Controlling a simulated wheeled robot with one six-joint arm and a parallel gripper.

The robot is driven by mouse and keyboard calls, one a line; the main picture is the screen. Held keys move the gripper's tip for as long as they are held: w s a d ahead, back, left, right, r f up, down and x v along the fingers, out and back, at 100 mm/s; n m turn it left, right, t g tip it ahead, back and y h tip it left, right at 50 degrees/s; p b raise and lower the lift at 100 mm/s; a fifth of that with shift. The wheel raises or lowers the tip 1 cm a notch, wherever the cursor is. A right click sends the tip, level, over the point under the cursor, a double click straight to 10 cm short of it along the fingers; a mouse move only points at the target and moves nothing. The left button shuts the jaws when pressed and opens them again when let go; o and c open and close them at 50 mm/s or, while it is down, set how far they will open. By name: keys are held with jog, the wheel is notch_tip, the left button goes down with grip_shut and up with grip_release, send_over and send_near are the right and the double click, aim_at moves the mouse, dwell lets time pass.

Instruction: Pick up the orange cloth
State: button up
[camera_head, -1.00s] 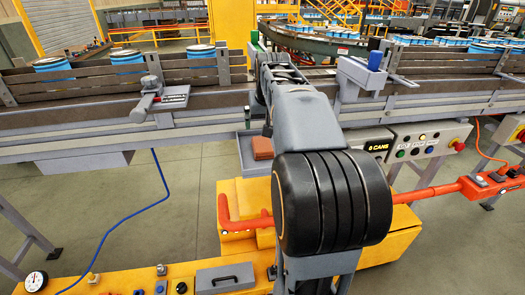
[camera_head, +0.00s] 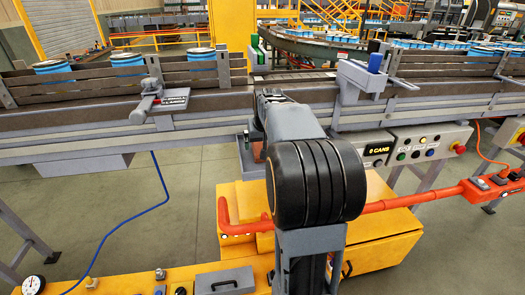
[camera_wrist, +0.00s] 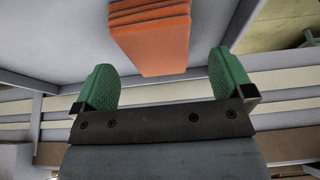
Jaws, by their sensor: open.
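The orange cloth (camera_wrist: 150,38) is folded into a layered stack and lies in a pale grey tray (camera_wrist: 70,45) in the wrist view. My gripper (camera_wrist: 166,82) is open and empty, with its two green-padded fingers apart. In the picture the cloth lies above and between the fingertips, and I see no contact. In the head view only a small reddish strip of the cloth (camera_head: 258,151) shows beside my arm, in the grey tray (camera_head: 246,165) below the conveyor. My arm hides the rest of the cloth and the gripper there.
The conveyor (camera_head: 90,115) with its side rails runs above the tray. A control box (camera_head: 430,142) is at the right. A yellow cabinet (camera_head: 385,250) and an orange-red bar (camera_head: 415,200) stand below. A blue hose (camera_head: 140,215) hangs at the left, over open floor.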

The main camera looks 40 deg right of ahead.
jog(key=shift+x, duration=1.3)
jog(key=shift+f, duration=0.2)
jog(key=c, duration=1.1)
jog(key=shift+r, duration=0.1)
jog(key=shift+r, duration=0.5)
notch_tip(320, 180, up, 3)
jog(key=shift+f, duration=0.2)
jog(key=s+r, duration=0.1)
jog(key=s+a+r, duration=0.1)
jog(key=r, duration=0.1)
jog(key=s+a+r, duration=0.1)
jog(key=s+r, duration=0.1)
jog(key=shift+s+a+r, duration=0.7)
jog(key=shift+s+r, duration=0.05)
jog(key=shift+s, duration=0.7)
jog(key=shift+s+a+r, duration=0.7)
jog(key=shift+s+r, duration=0.1)
jog(key=shift+s, duration=0.65)
jog(key=shift+s+a+r, duration=0.65)
jog(key=shift+s+r, duration=0.1)
jog(key=shift+s, duration=0.7)
